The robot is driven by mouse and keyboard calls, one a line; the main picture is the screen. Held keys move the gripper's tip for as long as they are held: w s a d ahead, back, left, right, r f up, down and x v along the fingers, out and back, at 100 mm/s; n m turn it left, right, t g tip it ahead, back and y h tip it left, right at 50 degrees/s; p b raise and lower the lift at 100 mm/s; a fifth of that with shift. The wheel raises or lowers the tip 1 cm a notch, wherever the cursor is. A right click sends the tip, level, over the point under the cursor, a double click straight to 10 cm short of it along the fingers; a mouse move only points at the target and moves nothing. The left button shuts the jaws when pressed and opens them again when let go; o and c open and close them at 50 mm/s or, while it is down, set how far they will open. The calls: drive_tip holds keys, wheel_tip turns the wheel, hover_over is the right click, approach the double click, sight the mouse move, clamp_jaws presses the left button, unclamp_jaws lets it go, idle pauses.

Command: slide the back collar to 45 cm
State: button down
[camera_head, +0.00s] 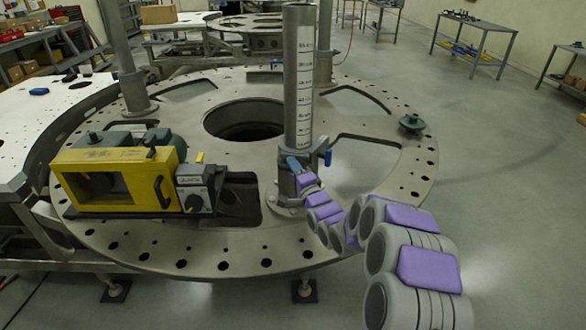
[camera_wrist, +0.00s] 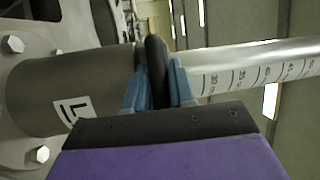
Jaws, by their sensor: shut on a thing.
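A thick grey post (camera_head: 298,80) with a printed scale stands upright on the round plate (camera_head: 230,232). A grey collar (camera_head: 285,182) sits around its low end, with a blue knob (camera_head: 328,158) at its right. My gripper (camera_head: 295,168) is at the collar, partly hidden by my arm. In the wrist view, the blue fingers of my gripper (camera_wrist: 158,82) are shut on a dark rounded piece (camera_wrist: 155,55) beside the post. It seems to be part of the collar. The scale (camera_wrist: 255,72) lies to the right of the fingers, with marks from about 30 upward.
A yellow machine (camera_head: 120,180) with a grey control box (camera_head: 196,188) sits on the plate to the left. Two other posts stand farther back, one at left (camera_head: 125,60). The plate's centre has a round hole (camera_head: 244,120).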

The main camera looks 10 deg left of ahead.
wheel_tip(320, 180, up, 20)
drive_tip(key=p, duration=1.2)
drive_tip(key=c, duration=1)
unclamp_jaws()
drive_tip(key=shift+f, duration=0.1)
drive_tip(key=shift+c, duration=0.2)
drive_tip(key=v, duration=1.7)
drive_tip(key=shift+f+p, duration=0.15)
drive_tip(key=shift+p, duration=0.3)
drive_tip(key=shift+s+d, duration=0.1)
drive_tip(key=shift+d, duration=0.05)
